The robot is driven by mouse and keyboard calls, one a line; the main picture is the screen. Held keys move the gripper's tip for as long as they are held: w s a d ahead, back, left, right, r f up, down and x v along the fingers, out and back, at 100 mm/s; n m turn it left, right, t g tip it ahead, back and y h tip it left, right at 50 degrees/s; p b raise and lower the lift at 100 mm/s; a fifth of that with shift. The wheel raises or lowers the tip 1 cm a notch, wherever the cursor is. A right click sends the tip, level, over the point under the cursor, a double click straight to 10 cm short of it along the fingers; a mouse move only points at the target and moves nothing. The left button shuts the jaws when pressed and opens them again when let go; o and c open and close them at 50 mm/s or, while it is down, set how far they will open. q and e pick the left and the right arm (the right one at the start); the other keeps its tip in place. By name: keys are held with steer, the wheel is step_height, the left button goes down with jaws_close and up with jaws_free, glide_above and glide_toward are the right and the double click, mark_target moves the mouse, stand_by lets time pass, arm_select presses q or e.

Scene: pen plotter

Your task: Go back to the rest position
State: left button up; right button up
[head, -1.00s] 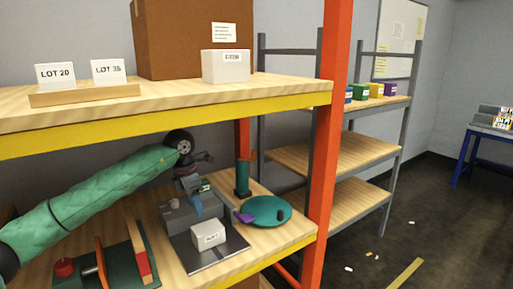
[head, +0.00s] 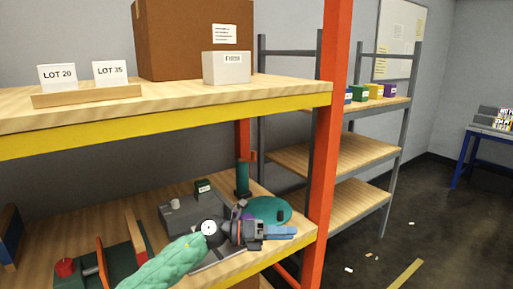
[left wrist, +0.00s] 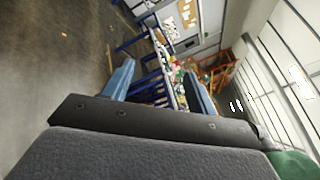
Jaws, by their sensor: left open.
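My left gripper (head: 282,233) is at the right front of the lower shelf in the head view, with its blue fingers pointing right, towards the orange post. In the left wrist view its two fingers (left wrist: 160,82) stand apart with nothing between them. The grey pen plotter (head: 182,215) stands on the lower shelf behind my left arm. The arm hides the plotter's front, and the white block seen there earlier is hidden. My right gripper is not in view.
An orange post (head: 327,150) stands right of the gripper. A teal disc (head: 268,208) lies behind it. A yellow-edged upper shelf (head: 170,128) hangs above. A green fixture with a red knob (head: 65,267) sits at left. Open floor (head: 440,215) lies to the right.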

arm_select(q)
steer(key=a+f+n+t+y, duration=0.2)
steer(key=a+n+t+y, duration=0.25)
steer(key=n+t, duration=0.75)
steer(key=a+f+n+t+y, duration=0.25)
steer(key=a+n+t, duration=0.4)
steer(key=n, duration=0.85)
steer(key=s+a+f+n+g+y, duration=0.1)
steer(key=s+a+f+n+y, duration=0.2)
steer(key=f+n+y, duration=0.3)
steer(key=s+a+f+n+g+y, duration=0.1)
steer(key=s+a+f+n+y, duration=0.25)
steer(key=f, duration=0.45)
steer(key=s+a+f+n+g+y, duration=0.1)
steer(key=s+a+f+n+g, duration=0.3)
steer(key=s+f+g, duration=0.55)
steer(key=s+f+n+g, duration=0.1)
steer(key=s+f, duration=0.3)
steer(key=s, duration=0.6)
steer(key=s+f+g+h, duration=0.1)
steer(key=s+f+g, duration=0.2)
steer(key=s, duration=0.8)
steer(key=shift+a+f+n+g, duration=0.35)
steer(key=shift+a+f, duration=0.1)
steer(key=shift+f, duration=0.2)
